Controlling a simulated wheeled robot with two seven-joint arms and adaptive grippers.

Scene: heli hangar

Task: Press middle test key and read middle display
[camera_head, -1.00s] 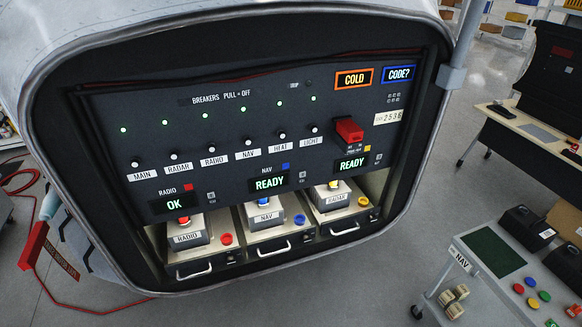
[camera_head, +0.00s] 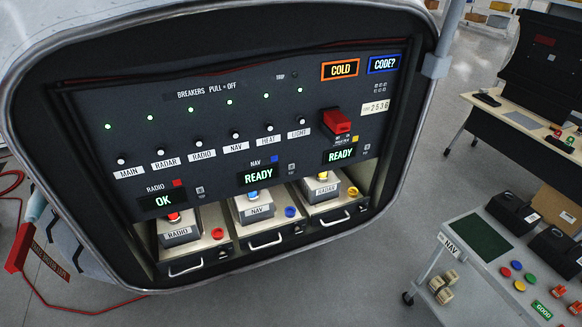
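The middle display (camera_head: 258,175), under a NAV label with a blue square, reads READY. The left display (camera_head: 163,201), under RADIO, reads OK. The right display (camera_head: 341,154) reads READY. Three drawer units sit in the bay below: RADIO (camera_head: 181,237) with a red key (camera_head: 218,233), NAV (camera_head: 258,212) in the middle with a blue key (camera_head: 290,212), and RADAR (camera_head: 325,191) with a yellow key (camera_head: 353,191). Small test keys beside the displays, such as the middle one (camera_head: 292,168), are too small to read. Neither of my grippers shows.
Top right displays read COLD (camera_head: 341,69) and CODE? (camera_head: 384,64). A red switch cover (camera_head: 337,121) and a row of breakers sit on the panel. A NAV cart (camera_head: 480,240) with coloured buttons and a GOOD sign stands at right. A red hose lies at left.

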